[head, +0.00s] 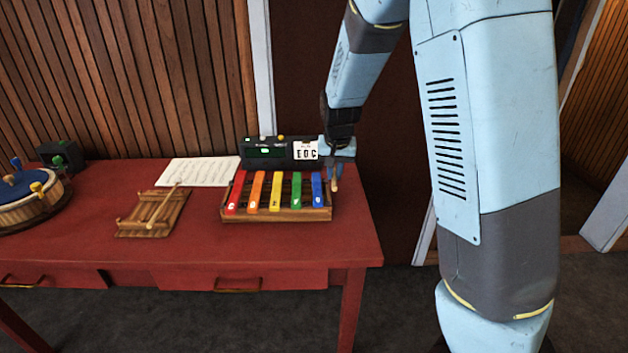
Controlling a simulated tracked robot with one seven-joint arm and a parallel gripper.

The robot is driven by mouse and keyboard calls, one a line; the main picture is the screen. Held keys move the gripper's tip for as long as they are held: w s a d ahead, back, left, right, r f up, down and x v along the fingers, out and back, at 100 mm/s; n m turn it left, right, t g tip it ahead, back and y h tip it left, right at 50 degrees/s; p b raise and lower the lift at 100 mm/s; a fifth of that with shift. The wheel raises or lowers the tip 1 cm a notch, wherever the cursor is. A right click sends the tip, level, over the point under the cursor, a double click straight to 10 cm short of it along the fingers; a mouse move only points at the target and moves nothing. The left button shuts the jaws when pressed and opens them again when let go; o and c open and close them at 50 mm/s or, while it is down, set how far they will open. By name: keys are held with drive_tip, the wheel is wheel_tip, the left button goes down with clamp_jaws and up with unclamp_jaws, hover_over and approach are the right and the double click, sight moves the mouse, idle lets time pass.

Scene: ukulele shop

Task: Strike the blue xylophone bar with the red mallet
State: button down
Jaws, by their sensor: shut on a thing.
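A small xylophone (277,214) stands on the red table, with red, orange, yellow, green and blue bars in a wooden frame. The blue bar (317,190) is the rightmost. My gripper (337,165) is just right of the blue bar and a little above the table's right end. It is shut on a thin tan stick (336,182), which looks like a mallet handle. No red mallet head shows, so I cannot tell its colour. Whether the stick touches the xylophone is too small to tell.
A black box (264,153) with a green display and a letter card (306,151) stands behind the xylophone. A white music sheet (200,171) lies behind the rack. A round drum-like tub (30,211) with pegs is at the far left. The table (300,250) is clear in front.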

drive_tip(key=s+a+r+n, duration=0.1)
drive_tip(key=s+a+r, duration=0.1)
drive_tip(key=s+a, duration=0.4)
drive_tip(key=shift+g, duration=0.3)
drive_tip(key=shift+s+d+f, duration=0.15)
drive_tip(key=shift+d+f, duration=0.05)
drive_tip(key=shift+f, duration=0.55)
drive_tip(key=shift+s+d+f, duration=0.1)
drive_tip(key=shift+d+f, duration=0.15)
drive_tip(key=shift+f, duration=0.55)
drive_tip(key=shift+s+d+f, duration=0.15)
drive_tip(key=shift+d+f, duration=0.05)
drive_tip(key=shift+f, duration=0.55)
wheel_tip(320, 180, up, 4)
drive_tip(key=shift+r, duration=0.1)
drive_tip(key=shift+f, duration=0.2)
